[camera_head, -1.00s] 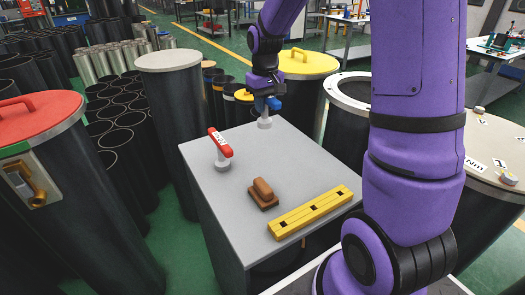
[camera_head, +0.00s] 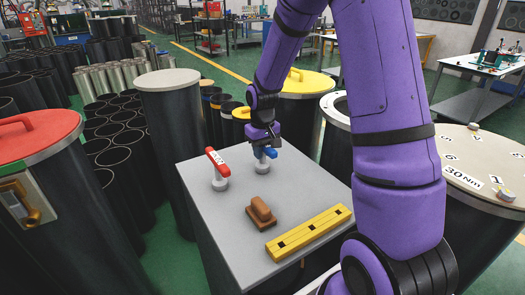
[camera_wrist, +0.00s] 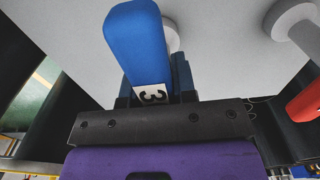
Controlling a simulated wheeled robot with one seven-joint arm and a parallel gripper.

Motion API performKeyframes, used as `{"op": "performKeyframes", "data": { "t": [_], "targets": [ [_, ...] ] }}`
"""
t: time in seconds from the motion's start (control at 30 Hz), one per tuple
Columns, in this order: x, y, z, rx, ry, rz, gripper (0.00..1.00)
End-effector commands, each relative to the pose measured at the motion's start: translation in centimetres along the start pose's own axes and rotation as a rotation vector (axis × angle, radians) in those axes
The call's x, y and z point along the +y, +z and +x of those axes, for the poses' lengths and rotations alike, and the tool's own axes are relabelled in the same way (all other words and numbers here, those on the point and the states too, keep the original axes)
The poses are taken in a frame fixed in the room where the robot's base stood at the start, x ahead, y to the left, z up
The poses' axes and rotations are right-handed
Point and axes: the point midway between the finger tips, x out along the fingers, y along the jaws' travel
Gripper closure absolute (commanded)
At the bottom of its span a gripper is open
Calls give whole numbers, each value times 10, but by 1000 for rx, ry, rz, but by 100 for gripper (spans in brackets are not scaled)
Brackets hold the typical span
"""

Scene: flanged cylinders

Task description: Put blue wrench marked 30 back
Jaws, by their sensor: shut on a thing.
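My gripper (camera_head: 263,140) is shut on the blue wrench (camera_head: 268,152), which has a light grey round foot (camera_head: 262,168). It is over the grey tabletop, right of the red wrench (camera_head: 218,162). I cannot tell whether the foot touches the tabletop. In the wrist view the blue wrench (camera_wrist: 135,40) points up and away from the jaws. Its white label shows a "3"; the rest is hidden by my gripper. The grey round foot (camera_wrist: 171,38) shows partly behind it. The red wrench (camera_wrist: 307,101) is at the right edge.
The grey tabletop (camera_head: 225,215) also holds a brown block-shaped piece (camera_head: 261,213) and a yellow bar with dark holes (camera_head: 308,233) at the front. Tall dark cylinders stand around it, one with a yellow lid (camera_head: 300,82). Bare tabletop lies right of the blue wrench.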

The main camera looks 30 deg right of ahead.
Motion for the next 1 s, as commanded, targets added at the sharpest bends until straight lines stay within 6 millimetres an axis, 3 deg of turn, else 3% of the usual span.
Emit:
{"op": "performKeyframes", "data": {
  "t": [0.27,0.3,0.4,0.73,1.0],
  "targets": [
    [0,0,4,1,0,0,100],
    [0,0,4,1,0,0,68],
    [0,0,4,1,0,0,49],
    [0,0,3,1,0,0,49],
    [1,2,-39,5,2,0,49]
  ]
}}
